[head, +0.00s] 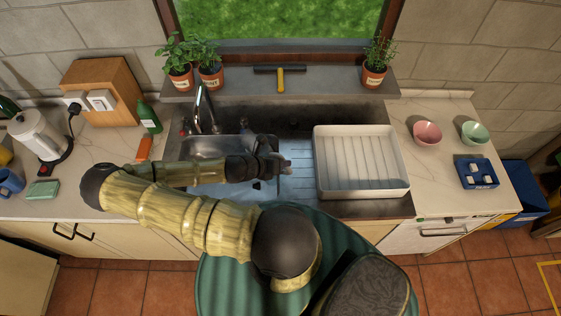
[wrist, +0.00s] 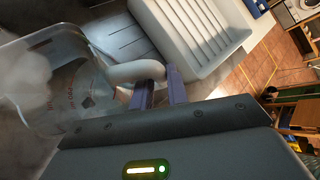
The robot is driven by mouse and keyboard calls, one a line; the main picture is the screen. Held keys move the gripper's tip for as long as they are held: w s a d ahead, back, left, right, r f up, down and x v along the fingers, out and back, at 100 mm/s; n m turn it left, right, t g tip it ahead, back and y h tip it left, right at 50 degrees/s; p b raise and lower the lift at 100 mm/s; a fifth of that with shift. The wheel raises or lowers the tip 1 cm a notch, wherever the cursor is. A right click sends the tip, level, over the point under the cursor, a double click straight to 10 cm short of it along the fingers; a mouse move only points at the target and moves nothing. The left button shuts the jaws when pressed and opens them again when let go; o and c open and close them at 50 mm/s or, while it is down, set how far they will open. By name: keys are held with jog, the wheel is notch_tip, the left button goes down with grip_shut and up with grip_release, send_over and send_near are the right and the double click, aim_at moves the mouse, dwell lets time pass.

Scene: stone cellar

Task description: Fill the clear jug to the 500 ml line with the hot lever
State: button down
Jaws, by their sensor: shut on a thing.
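The clear jug (wrist: 75,100) fills the left of the wrist view, tilted in the picture, with red marks on its wall. A whitish haze shows at its upper left; I cannot tell the water level. My gripper (wrist: 160,88) is shut on the jug's pale handle (wrist: 135,70). In the head view my gripper (head: 275,163) is over the right part of the sink unit, and my arm hides most of the jug. The curved metal tap (head: 203,100) stands behind the sink basin (head: 213,147). A small red spot (head: 184,130) shows left of its base; the levers are too small to tell apart.
A white ribbed dish rack (head: 400,178) stands right of the basin. A green bottle (head: 149,118), an orange item (head: 144,148) and a kettle (head: 40,135) stand on the left. A squeegee (head: 281,79) and potted herbs (head: 178,80) are on the sill. Bowls (head: 427,133) stand at right.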

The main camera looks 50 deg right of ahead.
jog(key=shift+s+r+m+t, duration=0.2)
jog(key=shift+m+t, duration=0.2)
jog(key=shift+t, duration=0.2)
dwell(0.3)
jog(key=shift+w+m+t+y, duration=0.2)
jog(key=shift+m+t+y, duration=0.15)
jog(key=shift+t, duration=0.45)
jog(key=shift+w+m+t+y, duration=0.25)
jog(key=shift+m+t, duration=0.2)
jog(key=shift+t, duration=0.35)
jog(key=shift+a+f, duration=0.1)
